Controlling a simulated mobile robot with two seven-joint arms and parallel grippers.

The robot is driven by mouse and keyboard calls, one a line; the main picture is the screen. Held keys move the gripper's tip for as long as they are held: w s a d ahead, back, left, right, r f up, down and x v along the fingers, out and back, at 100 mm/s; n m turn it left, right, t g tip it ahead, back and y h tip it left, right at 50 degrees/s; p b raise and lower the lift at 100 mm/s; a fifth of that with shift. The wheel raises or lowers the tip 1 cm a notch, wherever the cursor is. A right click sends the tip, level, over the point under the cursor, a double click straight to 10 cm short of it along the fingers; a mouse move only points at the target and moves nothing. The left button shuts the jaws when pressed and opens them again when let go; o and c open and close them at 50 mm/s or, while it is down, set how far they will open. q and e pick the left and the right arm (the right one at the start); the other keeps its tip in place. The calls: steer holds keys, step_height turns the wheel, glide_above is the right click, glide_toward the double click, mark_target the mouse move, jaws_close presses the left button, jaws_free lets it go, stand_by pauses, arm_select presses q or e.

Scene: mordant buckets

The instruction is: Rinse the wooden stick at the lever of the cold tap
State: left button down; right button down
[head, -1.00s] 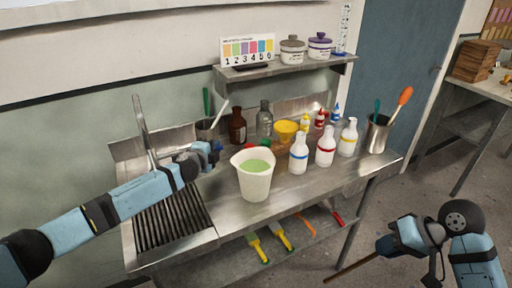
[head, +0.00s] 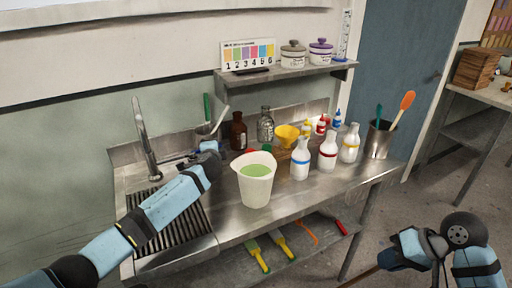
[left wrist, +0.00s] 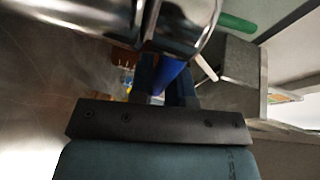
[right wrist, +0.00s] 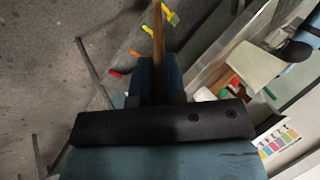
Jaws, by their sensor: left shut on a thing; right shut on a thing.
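My left gripper (head: 212,149) is at the back of the sink, in front of a steel cup. It is shut on a blue piece (left wrist: 167,76), which looks like the cold tap's lever; the fingers hide most of it. The tap's tall curved spout (head: 145,138) stands to the left, over the ribbed drain area; I cannot make out running water. My right gripper (head: 388,263) is low, in front of the bench's right end. It is shut on the wooden stick (right wrist: 158,38), which also shows at the bottom of the head view (head: 362,276), well away from the tap.
A white bucket (head: 257,190) with green liquid stands right of the sink. Several bottles, a yellow funnel (head: 287,135) and a steel pot (head: 380,140) of tools fill the bench behind and right. A lower shelf (head: 235,265) holds brushes. Floor is free at the right.

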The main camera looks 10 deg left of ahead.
arm_select(q)
steer(key=shift+a, duration=0.1)
steer(key=c, duration=1.1)
jaws_free()
steer(key=v, duration=1.2)
steer(key=shift+p, duration=0.3)
